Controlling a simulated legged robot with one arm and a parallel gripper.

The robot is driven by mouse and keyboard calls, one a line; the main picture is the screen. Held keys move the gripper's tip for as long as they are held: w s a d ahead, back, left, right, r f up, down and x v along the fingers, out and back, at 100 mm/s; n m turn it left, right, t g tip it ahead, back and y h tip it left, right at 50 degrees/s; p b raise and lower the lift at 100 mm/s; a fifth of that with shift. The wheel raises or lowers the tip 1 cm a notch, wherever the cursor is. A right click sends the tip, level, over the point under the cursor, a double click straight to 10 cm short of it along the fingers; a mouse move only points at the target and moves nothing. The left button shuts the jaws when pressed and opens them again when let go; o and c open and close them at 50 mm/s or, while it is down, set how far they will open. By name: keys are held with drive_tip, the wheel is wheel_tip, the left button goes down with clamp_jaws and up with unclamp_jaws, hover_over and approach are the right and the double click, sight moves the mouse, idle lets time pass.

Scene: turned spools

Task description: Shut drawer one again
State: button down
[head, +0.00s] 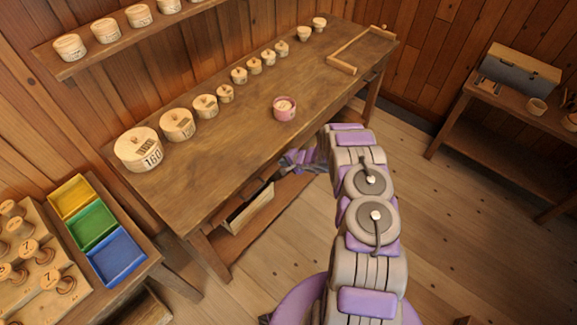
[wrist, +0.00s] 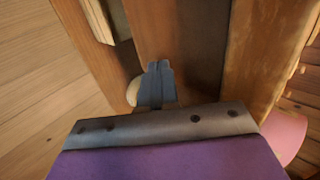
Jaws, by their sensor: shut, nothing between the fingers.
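Under the front edge of the long workbench (head: 185,170), a drawer (head: 250,208) stands pulled out, its pale front and part of its inside showing in the head view. I cannot read a number on it. My gripper (head: 298,160) is at the bench front, to the right of that drawer and partly hidden by my arm. In the wrist view my gripper (wrist: 157,80) is shut and empty, its fingertips against or just in front of a brown wooden panel (wrist: 165,30). A pale round knob (wrist: 132,92) shows just left of the fingers; I cannot tell whether they touch.
Several lidded wooden pots (head: 138,150) and a pink pot (head: 284,108) stand on the bench. Yellow, green and blue trays (head: 117,257) are at lower left, beside a rack of pegs. A side table (head: 510,120) stands at right. The floor between is clear.

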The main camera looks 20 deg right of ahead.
drive_tip(key=shift+w+r, duration=0.2)
drive_tip(key=shift+w, duration=0.5)
drive_tip(key=shift+w+a+r, duration=0.1)
drive_tip(key=shift+a, duration=0.1)
